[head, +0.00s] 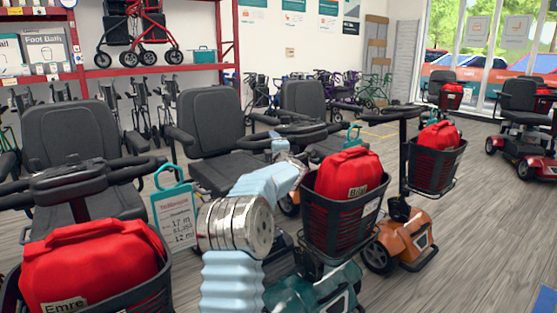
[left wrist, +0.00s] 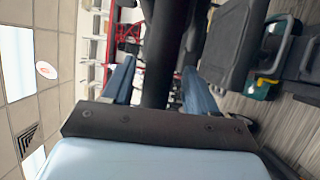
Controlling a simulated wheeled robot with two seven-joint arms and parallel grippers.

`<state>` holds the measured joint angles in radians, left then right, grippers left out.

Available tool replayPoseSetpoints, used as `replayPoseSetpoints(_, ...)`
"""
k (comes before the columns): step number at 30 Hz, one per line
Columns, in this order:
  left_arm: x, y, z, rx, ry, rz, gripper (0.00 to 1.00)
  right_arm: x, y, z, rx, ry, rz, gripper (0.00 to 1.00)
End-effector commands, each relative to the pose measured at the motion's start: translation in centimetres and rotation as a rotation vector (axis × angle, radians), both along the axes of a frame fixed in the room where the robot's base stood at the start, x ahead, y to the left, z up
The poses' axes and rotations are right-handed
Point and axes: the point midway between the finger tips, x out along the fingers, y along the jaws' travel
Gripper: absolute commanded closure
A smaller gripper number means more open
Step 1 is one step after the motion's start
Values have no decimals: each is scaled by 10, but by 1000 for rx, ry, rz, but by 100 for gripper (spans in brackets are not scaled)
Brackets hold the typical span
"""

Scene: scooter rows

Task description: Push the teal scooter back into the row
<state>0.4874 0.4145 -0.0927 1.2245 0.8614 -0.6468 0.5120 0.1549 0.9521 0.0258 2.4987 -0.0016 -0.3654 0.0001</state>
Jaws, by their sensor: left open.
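The teal scooter (head: 318,292) stands in the middle of the head view, its lower front body partly hidden by my left arm. Its black basket (head: 338,222) holds a red bag (head: 345,175) labelled "Bilal". Its grey seat (head: 211,123) appears to be the one behind my arm. My left gripper (head: 284,150) is at its handlebar (head: 302,130). In the left wrist view the open blue fingers (left wrist: 155,82) stand on either side of a dark bar, likely the handlebar. I cannot tell whether they touch it. My right gripper is not in view.
A scooter with a red "Emre" bag (head: 95,265) stands close at left, a price tag (head: 174,215) beside it. An orange scooter (head: 405,240) stands close at right. Red shelving (head: 150,70) is behind. Grey floor (head: 480,225) is clear at right.

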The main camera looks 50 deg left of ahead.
Motion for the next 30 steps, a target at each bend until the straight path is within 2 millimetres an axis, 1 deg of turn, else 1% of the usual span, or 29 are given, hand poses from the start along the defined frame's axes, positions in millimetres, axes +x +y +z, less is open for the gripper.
replayPoseSetpoints(1,-6,-12,-4,1,-1,-2,42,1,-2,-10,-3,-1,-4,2)
replayPoseSetpoints(6,-26,-50,-6,0,-1,-2,42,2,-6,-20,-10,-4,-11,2)
replayPoseSetpoints(9,-35,-67,-7,0,0,-1,42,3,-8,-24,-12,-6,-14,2)
replayPoseSetpoints(12,-41,-80,-7,0,0,0,42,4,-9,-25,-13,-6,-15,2)
replayPoseSetpoints(18,-46,-88,-7,-1,1,2,42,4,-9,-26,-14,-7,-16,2)
replayPoseSetpoints(30,-46,-88,-7,-1,1,2,42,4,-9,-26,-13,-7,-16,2)
